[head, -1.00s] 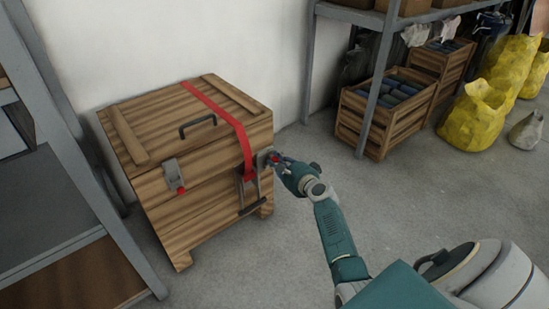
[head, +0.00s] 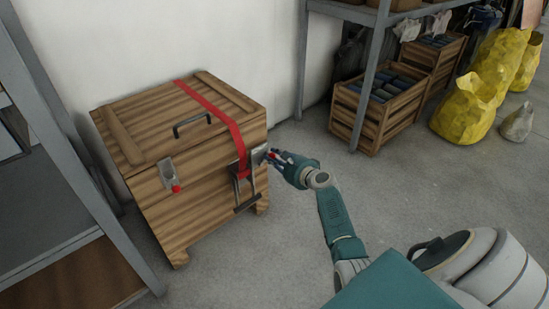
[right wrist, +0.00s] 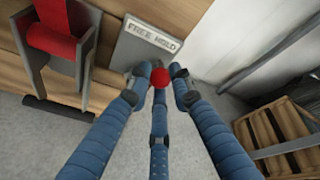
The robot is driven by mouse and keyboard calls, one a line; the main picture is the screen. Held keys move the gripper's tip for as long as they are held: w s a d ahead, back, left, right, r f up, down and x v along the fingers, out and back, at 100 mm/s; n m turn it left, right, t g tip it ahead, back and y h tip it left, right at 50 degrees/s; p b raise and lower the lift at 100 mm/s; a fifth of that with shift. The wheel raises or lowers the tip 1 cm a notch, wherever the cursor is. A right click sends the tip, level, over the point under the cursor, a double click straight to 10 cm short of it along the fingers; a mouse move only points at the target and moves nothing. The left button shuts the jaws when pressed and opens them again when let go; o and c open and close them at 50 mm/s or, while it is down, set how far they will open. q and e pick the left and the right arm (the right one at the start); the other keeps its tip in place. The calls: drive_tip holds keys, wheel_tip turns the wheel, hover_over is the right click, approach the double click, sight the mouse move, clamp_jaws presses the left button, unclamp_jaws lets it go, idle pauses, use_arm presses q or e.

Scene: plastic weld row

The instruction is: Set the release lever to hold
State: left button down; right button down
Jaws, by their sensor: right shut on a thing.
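A wooden crate (head: 205,205) with a closed lid stands on the floor, a red strap (head: 215,105) running over it to a metal buckle on its front. A grey plate marked FREE HOLD (right wrist: 150,45) is on the crate beside the buckle; it also shows in the head view (head: 258,154). The release lever's red knob (right wrist: 160,77) is just below the plate. My right gripper (right wrist: 160,72) is shut on the knob, its blue fingers around it; in the head view it is at the crate's right front corner (head: 271,156). The lever's shaft is hidden, so I cannot tell its setting. My left gripper is out of view.
A metal latch with a red tip (head: 170,176) and a dark handle (head: 194,122) are on the crate. A grey shelf (head: 60,160) stands close on the left. Slatted crates (head: 375,125) and yellow sacks (head: 467,110) are at the back right. The floor between is clear.

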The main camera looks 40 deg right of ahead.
drive_tip(key=c, duration=1.8)
unclamp_jaws()
drive_tip(key=v, duration=1.2)
drive_tip(key=shift+d, duration=0.1)
